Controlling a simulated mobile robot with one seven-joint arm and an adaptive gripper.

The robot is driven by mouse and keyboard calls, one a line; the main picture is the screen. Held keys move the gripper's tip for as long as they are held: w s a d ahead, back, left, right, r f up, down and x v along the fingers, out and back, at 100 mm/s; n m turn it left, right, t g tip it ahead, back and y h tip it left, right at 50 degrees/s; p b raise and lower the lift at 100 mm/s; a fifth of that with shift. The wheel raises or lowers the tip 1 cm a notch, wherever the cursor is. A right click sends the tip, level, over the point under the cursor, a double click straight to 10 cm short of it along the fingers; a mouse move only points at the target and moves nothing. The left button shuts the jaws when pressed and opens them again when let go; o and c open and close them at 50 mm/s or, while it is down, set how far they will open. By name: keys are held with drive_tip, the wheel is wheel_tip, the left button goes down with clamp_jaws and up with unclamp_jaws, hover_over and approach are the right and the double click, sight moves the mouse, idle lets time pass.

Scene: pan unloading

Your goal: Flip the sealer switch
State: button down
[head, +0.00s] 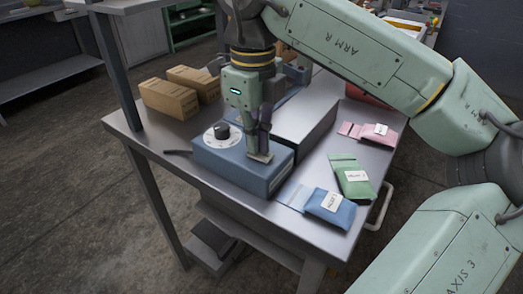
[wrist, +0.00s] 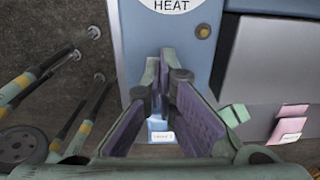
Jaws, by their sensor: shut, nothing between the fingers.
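The sealer is a blue box (head: 232,168) on the metal table in the head view, with a black dial knob (head: 222,131) on a white disc. Its blue face fills the top middle of the wrist view (wrist: 135,45), with part of a white label reading HEAT (wrist: 171,5). My gripper (head: 259,156) points down at the right part of the sealer's top, its fingertips at or just above a small pale plate there. In the wrist view my gripper (wrist: 166,62) is shut with nothing held. I cannot make out the switch; my fingers may hide it.
Blue (head: 330,206), green (head: 352,179) and red (head: 377,134) labelled pouches lie along the table's right side. Two cardboard boxes (head: 168,98) stand at the back left. A grey metal block (head: 305,112) sits behind the sealer. The front left tabletop (head: 170,144) is mostly clear.

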drive_tip(key=shift+r+p, duration=2.4)
drive_tip(key=shift+r, duration=1)
